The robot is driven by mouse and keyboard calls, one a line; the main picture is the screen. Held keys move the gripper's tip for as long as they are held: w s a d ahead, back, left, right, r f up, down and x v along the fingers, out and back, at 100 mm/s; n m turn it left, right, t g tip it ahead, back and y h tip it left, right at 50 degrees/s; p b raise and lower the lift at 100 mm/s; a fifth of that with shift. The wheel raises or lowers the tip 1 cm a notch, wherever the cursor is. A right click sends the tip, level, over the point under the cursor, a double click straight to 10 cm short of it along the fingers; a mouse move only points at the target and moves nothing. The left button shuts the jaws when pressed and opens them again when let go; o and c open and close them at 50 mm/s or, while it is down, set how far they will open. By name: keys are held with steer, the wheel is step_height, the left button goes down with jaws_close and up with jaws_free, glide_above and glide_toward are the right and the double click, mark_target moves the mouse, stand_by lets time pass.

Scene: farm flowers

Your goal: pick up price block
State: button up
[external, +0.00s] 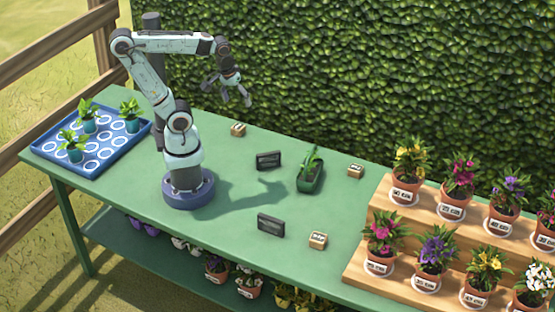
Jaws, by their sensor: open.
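Several small wooden blocks with white printed faces, which look like price blocks, sit on the green table. One block (238,130) is at the back, below and near my gripper. Another block (355,171) is to the right of the green planter, and a third block (318,240) is near the front edge, beside a dark sign. The print is too small to read. My gripper (240,98) is open and empty, raised above the table's back part, with its fingers pointing down and slightly right.
Two dark signs (268,160) (271,225) and a green planter (311,172) stand mid-table. A blue tray (62,163) with seedlings is at the left. A wooden stepped stand (382,203) with potted flowers fills the right. A hedge (340,70) rises behind.

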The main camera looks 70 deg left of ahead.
steer(key=w+d+r+n+t, duration=0.2)
steer(key=w+r+n, duration=0.3)
steer(key=w, duration=0.4)
steer(key=n+h, duration=0.3)
steer(key=n, duration=0.9)
glide_above(358, 168)
step_height(358, 168, down, 16)
steer(key=shift+n+g+h, duration=0.7)
steer(key=shift+n, duration=0.1)
steer(key=f, duration=0.3)
steer(key=s+a+f, duration=0.1)
steer(key=f, duration=0.3)
steer(key=s+f, duration=0.1)
steer(key=f, duration=0.2)
steer(key=shift+a+f, duration=0.2)
steer(key=x, duration=0.6)
steer(key=shift+w+a+f, duration=0.1)
steer(key=shift+w, duration=0.05)
steer(key=c, duration=1)
